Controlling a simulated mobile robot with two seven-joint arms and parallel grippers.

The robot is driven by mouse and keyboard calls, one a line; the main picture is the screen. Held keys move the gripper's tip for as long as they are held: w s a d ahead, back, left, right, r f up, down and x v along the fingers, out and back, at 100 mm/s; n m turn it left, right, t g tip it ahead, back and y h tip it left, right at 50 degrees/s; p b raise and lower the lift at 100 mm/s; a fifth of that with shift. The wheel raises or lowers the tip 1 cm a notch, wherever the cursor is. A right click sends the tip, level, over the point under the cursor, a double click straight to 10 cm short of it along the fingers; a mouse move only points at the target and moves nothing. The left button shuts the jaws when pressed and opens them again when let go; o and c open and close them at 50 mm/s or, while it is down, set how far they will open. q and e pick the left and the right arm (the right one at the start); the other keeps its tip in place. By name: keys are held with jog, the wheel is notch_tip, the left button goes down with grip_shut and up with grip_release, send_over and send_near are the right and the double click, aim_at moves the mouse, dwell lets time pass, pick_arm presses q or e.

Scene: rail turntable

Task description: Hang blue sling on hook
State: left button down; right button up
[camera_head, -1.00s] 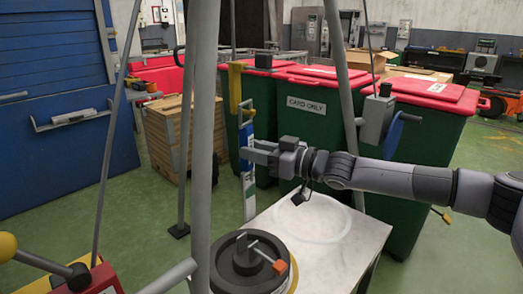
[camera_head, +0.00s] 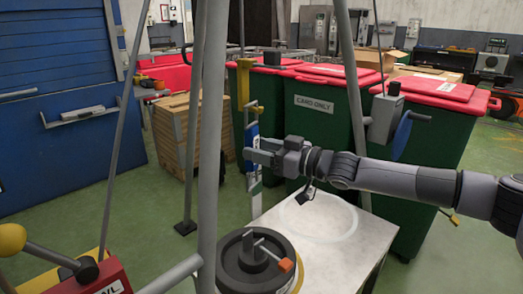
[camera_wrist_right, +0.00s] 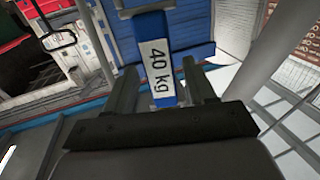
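The blue sling (camera_head: 251,132) is a narrow upright strip with a white lower end, below a thin metal hook (camera_head: 252,106) on a yellow bracket. Whether its top is on the hook is too small to tell. In the right wrist view the sling (camera_wrist_right: 151,30) carries a white "40 kg" label. My right gripper (camera_head: 258,151) is at the sling's middle from the right. In the wrist view its two fingers (camera_wrist_right: 163,93) stand apart on either side of the sling, with a gap visible at the right finger. My left gripper is out of view.
Grey frame poles (camera_head: 208,150) stand in front. A white table (camera_head: 335,255) with a dark round weight (camera_head: 257,265) is below my right arm. Green bins with red lids (camera_head: 320,105) and a wooden crate (camera_head: 180,140) stand behind. A red machine (camera_head: 112,275) is at lower left.

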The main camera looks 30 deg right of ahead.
jog(key=shift+d+f, duration=0.1)
jog(key=v, duration=0.7)
dwell(0.4)
jog(key=shift+s, duration=0.1)
